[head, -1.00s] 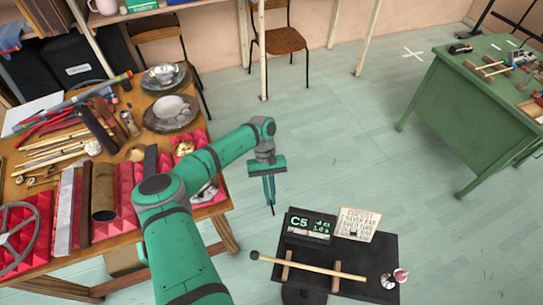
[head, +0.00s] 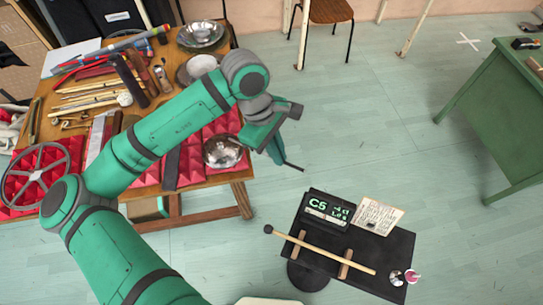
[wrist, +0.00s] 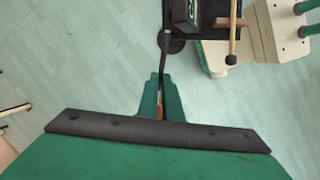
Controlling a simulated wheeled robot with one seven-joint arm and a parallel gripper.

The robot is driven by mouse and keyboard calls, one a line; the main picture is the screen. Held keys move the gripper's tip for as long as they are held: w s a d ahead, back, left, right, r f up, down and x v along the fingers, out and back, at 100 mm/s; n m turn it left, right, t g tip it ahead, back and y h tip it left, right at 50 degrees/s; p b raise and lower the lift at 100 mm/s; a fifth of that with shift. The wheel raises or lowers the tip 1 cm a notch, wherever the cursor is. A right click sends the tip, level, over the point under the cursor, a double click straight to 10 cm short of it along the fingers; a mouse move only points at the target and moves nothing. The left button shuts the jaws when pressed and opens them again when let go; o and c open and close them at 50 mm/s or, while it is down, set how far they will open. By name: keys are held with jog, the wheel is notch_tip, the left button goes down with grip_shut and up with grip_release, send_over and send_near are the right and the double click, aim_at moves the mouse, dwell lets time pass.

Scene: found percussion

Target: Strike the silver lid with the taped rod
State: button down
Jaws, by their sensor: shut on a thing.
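My gripper (head: 277,152) is shut on a thin dark rod (head: 294,166), apparently the taped rod. The rod sticks out past the fingertips, down to the right. In the wrist view the rod (wrist: 163,45) runs up from between the fingers (wrist: 160,103), with an orange-brown part at the grip. A shiny silver round lid (head: 222,152) lies on red padding at the near right corner of the wooden table. My gripper is just right of it in the picture, past the table edge; the rod shows apart from it.
A black stand (head: 385,250) holds a C5 display (head: 327,209), a paper card (head: 378,216) and a mallet (head: 325,250) on wooden supports. The wooden table (head: 240,176) is crowded with rods, a wheel (head: 36,175) and metal dishes (head: 201,35). Open floor lies right of my gripper.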

jog(key=s+r+n, duration=0.1)
jog(key=s+a+r+n, duration=0.1)
jog(key=shift+s+a+r+t, duration=0.25)
jog(key=shift+a+r+t, duration=0.05)
jog(key=shift+w, duration=0.1)
jog(key=shift+w+a+f, duration=0.1)
jog(key=shift+w+f, duration=0.1)
jog(key=shift+f, duration=0.6)
jog(key=shift+w+f, duration=0.15)
jog(key=shift+f, duration=0.65)
jog(key=shift+w+a+f, duration=0.1)
jog(key=shift+w+f, duration=0.1)
jog(key=shift+f, duration=0.6)
